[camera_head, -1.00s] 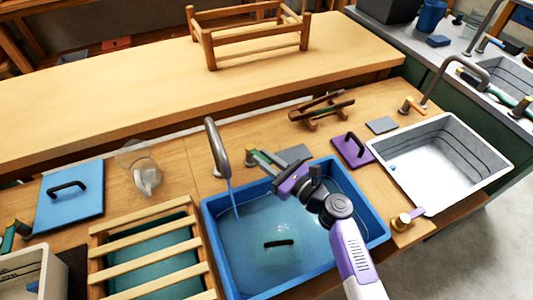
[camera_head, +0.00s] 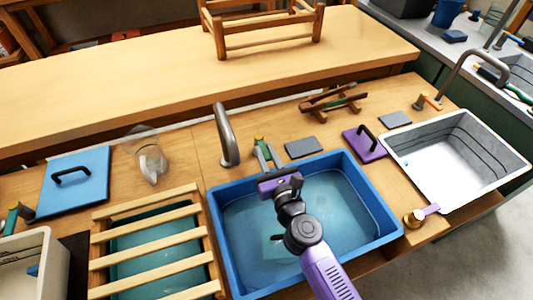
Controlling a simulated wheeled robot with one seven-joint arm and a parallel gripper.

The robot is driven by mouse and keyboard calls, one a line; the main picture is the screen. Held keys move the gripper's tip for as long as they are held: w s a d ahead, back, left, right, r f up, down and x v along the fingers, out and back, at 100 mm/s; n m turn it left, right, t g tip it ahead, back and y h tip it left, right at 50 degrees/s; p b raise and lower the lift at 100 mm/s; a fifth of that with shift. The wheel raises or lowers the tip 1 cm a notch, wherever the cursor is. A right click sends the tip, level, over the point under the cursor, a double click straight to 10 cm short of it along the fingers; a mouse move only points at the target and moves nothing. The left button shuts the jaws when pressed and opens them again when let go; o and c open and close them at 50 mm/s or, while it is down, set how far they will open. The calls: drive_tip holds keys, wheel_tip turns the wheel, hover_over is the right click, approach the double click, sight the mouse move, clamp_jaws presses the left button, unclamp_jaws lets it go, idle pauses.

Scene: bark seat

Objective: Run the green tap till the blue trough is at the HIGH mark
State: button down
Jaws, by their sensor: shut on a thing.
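The blue trough (camera_head: 218,232) lies in the bench in front of me with water (camera_head: 335,215) in it. A curved grey spout (camera_head: 224,130) stands at its back left corner, and I see no stream falling from it. The green tap (camera_head: 260,143) is just right of the spout, behind the trough's back rim. My gripper (camera_head: 266,160) is shut on the green tap's handle. My arm crosses the trough and hides part of the water and floor. I cannot make out a HIGH mark on the visible walls.
A slatted wooden rack (camera_head: 150,212) stands left of the trough. A purple lid (camera_head: 363,146) and a grey pad (camera_head: 303,147) lie behind and right. A white basin (camera_head: 455,165) with dark lines inside is at the right. A glass jar (camera_head: 148,160) stands back left.

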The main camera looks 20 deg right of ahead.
drive_tip(key=c, duration=1.3)
unclamp_jaws()
drive_tip(key=shift+s, duration=0.1)
drive_tip(key=s, duration=0.7)
drive_tip(key=shift+s+a+b, duration=0.1)
drive_tip(key=shift+s+b, duration=0.2)
drive_tip(key=shift+b, duration=0.05)
